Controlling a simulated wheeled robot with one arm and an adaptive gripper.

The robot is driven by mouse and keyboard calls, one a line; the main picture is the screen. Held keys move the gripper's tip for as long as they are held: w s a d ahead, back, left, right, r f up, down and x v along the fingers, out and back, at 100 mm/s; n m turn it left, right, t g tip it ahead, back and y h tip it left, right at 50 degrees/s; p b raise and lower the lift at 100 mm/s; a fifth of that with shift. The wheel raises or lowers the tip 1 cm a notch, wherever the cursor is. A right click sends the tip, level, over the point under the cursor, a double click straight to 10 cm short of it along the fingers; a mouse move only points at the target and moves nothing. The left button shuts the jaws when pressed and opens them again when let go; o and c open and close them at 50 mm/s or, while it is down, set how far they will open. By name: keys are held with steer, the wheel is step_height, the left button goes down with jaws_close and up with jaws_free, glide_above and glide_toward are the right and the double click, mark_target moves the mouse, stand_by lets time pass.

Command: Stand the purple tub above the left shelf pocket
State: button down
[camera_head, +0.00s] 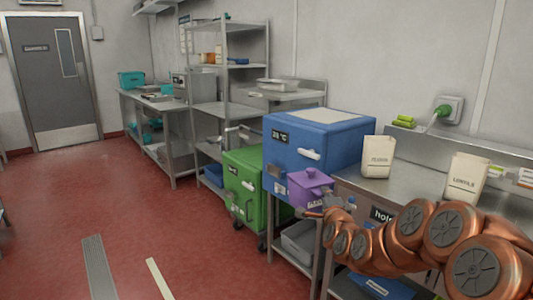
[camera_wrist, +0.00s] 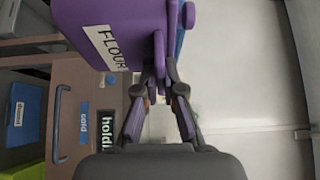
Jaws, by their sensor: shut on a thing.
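The purple tub (camera_head: 308,189) with a lid is held in front of the blue cooler box, at the left end of the steel counter. In the wrist view the purple tub (camera_wrist: 110,14) fills the top, with a white label reading FLOUR. My gripper (camera_head: 334,206) is at the tub's right side. In the wrist view my gripper (camera_wrist: 160,82) has both fingers closed on a purple tab of the tub. The tub looks upright in the head view. I cannot tell which place is the left shelf pocket.
The blue cooler box (camera_head: 318,142) and green bin (camera_head: 243,188) stand left of the counter (camera_head: 415,178). A white FLOUR bag (camera_head: 378,158) and LENTILS bag (camera_head: 466,178) stand on the counter. A steel rack (camera_head: 228,70) is farther back. The red floor at left is open.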

step_height(320, 180, up, 12)
steer(key=p, duration=1.1)
steer(key=shift+r+p, duration=0.15)
steer(key=shift+p, duration=0.25)
